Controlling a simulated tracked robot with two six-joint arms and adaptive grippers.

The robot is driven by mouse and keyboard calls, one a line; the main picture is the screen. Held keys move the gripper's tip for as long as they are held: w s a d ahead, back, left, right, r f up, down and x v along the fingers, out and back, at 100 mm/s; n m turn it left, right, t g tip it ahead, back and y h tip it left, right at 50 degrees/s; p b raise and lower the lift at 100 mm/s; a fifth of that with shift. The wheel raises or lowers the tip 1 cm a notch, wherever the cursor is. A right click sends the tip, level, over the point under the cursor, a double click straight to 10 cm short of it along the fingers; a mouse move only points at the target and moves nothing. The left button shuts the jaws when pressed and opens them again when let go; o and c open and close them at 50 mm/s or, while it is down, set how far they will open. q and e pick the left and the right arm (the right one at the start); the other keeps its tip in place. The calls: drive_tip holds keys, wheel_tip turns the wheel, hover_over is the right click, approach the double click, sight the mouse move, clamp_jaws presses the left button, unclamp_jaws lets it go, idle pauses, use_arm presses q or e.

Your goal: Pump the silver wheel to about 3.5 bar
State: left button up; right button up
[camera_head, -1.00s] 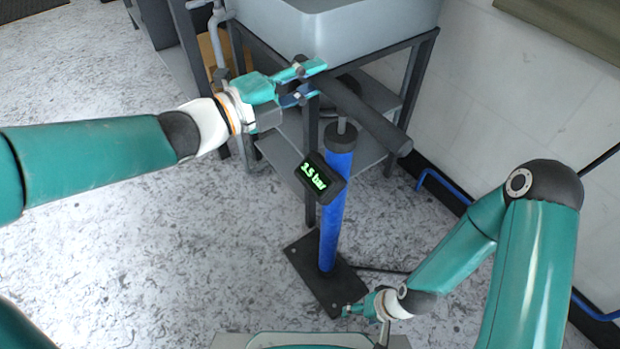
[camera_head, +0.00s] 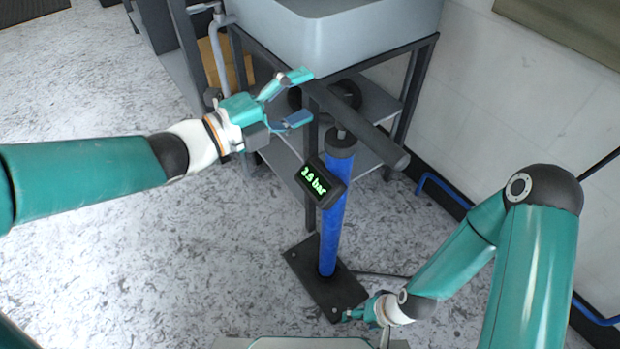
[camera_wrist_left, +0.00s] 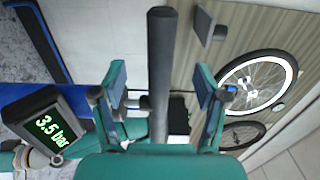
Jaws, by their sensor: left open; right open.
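The blue floor pump (camera_head: 332,225) stands upright on its black base (camera_head: 322,275). Its black T-handle (camera_head: 357,122) sits low, just above the pump's top. The display (camera_head: 320,181) reads 3.5 bar in green, and it also shows in the left wrist view (camera_wrist_left: 46,128). My left gripper (camera_head: 306,98) is open beside the handle's left end, apart from it. In the left wrist view the handle (camera_wrist_left: 161,70) runs between the spread fingers. My right gripper (camera_head: 347,316) is low at the base's front edge; its fingers are small here. A wheel with a silver rim (camera_wrist_left: 255,82) shows in the left wrist view.
A grey sink (camera_head: 340,30) on a dark frame with a shelf (camera_head: 372,105) stands right behind the pump. A second, darker wheel (camera_wrist_left: 243,136) shows in the left wrist view. A blue rail (camera_head: 440,185) runs along the wall. The floor at left is clear.

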use_arm(q)
drive_tip(key=v, duration=0.7)
idle(0.6)
